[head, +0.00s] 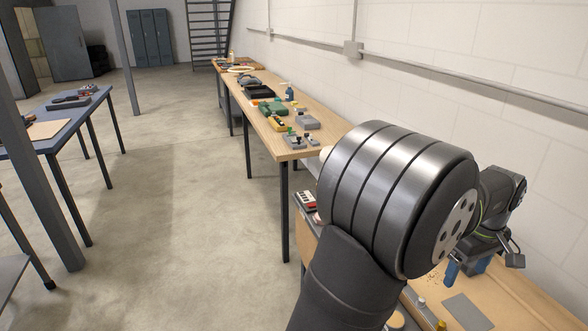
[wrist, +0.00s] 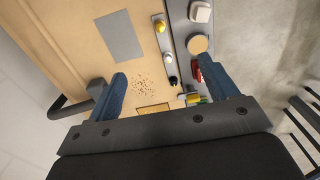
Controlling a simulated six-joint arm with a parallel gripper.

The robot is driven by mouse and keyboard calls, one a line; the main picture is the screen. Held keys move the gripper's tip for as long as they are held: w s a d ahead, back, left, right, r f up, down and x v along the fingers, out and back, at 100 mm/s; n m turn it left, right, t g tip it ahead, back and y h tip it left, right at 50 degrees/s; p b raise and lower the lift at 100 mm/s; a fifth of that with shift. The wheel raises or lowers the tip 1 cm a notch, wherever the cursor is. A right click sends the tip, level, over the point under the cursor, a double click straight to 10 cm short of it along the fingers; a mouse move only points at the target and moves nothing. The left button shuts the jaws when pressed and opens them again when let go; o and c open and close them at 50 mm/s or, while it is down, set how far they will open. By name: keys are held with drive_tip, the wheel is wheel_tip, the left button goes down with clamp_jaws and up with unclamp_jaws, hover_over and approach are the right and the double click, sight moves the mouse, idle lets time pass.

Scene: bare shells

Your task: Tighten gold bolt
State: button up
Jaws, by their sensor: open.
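In the head view one blue finger (head: 452,272) shows above the bench; my arm hides much of the rest.
A grey sheet (wrist: 120,37) and brown specks (wrist: 145,82) lie on the bench. Along the dark strip sit a white block (wrist: 200,12), a round tan disc (wrist: 197,44) and a red item (wrist: 196,70). A long tool-covered table (head: 315,115) runs along the wall.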

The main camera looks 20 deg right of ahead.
sight(443, 324)
drive_tip(key=c, duration=0.7)
wheel_tip(443, 324, down, 18)
drive_tip(key=m, duration=0.5)
drive_tip(key=shift+s+a+f, duration=0.1)
drive_tip(key=shift+s+f, duration=0.05)
drive_tip(key=shift+c, duration=0.2)
drive_tip(key=shift+m, duration=0.3)
clamp_jaws()
